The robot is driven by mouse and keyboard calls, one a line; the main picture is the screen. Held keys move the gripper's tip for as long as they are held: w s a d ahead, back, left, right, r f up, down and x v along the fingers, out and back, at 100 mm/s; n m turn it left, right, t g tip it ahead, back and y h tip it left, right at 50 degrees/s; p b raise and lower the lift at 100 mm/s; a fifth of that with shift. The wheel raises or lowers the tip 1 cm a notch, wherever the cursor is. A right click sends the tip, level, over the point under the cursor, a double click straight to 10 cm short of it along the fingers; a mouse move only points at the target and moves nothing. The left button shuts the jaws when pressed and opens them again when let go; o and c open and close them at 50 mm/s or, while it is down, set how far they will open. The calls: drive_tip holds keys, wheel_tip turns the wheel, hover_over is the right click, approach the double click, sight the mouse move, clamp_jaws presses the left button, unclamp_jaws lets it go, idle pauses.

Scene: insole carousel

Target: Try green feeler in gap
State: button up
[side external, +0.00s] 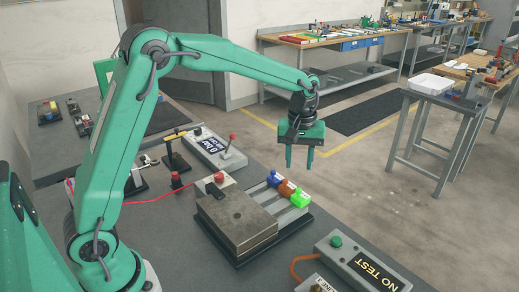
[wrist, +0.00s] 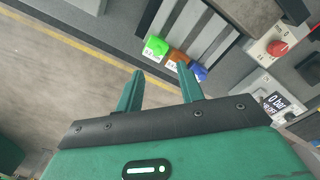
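The green feeler (side external: 299,197) lies at the near end of a row with an orange feeler (side external: 287,188) and a blue feeler (side external: 275,178), their coloured handles at the right end of a light slotted rack (side external: 290,213). In the wrist view the green handle (wrist: 156,46) is just beyond the fingertips. My gripper (side external: 300,170) hangs above and behind the row, fingers down, apart and empty; it also shows in the wrist view (wrist: 160,70). A heavy grey metal block (side external: 237,214) sits left of the handles. I cannot make out the gap.
A panel reading "NO TEST" (side external: 372,270) with a green button stands at the front right. A red knob (side external: 219,178) rises at the block's back. Open floor lies beyond the table's right edge.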

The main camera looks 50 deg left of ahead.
sight(299, 189)
drive_tip(key=shift+w+d+f, duration=0.1)
drive_tip(key=shift+w+f, duration=0.35)
drive_tip(key=shift+f, duration=0.15)
drive_tip(key=shift+f, duration=3.9)
clamp_jaws()
